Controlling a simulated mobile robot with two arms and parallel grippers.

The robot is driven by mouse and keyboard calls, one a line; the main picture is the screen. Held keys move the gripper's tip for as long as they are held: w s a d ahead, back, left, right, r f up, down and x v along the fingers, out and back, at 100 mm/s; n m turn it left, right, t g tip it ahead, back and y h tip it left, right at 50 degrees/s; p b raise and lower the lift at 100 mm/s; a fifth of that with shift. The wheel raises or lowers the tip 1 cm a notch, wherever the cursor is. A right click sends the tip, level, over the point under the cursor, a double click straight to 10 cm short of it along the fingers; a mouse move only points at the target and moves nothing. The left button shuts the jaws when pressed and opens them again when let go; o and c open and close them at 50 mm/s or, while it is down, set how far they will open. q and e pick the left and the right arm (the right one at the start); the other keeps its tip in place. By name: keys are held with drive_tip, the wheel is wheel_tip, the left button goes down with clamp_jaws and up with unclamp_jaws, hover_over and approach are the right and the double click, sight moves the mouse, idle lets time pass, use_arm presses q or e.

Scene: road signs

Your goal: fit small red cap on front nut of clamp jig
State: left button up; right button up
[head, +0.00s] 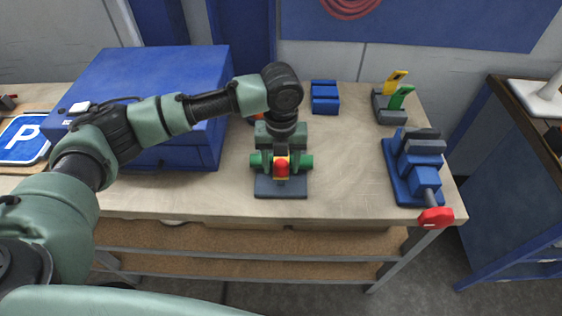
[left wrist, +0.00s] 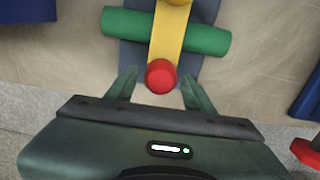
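The clamp jig has a dark base plate (head: 281,189), a green bar (head: 305,161) lying across it and a yellow strap (left wrist: 168,38) over the bar. The small red cap (head: 281,167) is at the front end of the yellow strap, and it also shows in the left wrist view (left wrist: 161,76). The front nut is hidden; I cannot tell how deep the cap sits. My left gripper (left wrist: 159,78) is open over the jig's front, one finger on each side of the cap, with gaps visible. My right gripper is not in view.
A large blue box (head: 160,85) stands left of the jig under my left arm. A blue vise (head: 413,170) with a red handle end (head: 436,217) is at the right. A blue block (head: 325,97) and a grey holder with yellow and green handles (head: 390,107) stand behind. The tabletop between is clear.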

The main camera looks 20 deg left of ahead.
sight(281, 164)
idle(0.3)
use_arm(q)
drive_tip(key=shift+r, duration=0.35)
wheel_tip(281, 164, up, 7)
drive_tip(key=shift+r+b, duration=0.1)
drive_tip(key=shift+b, duration=0.9)
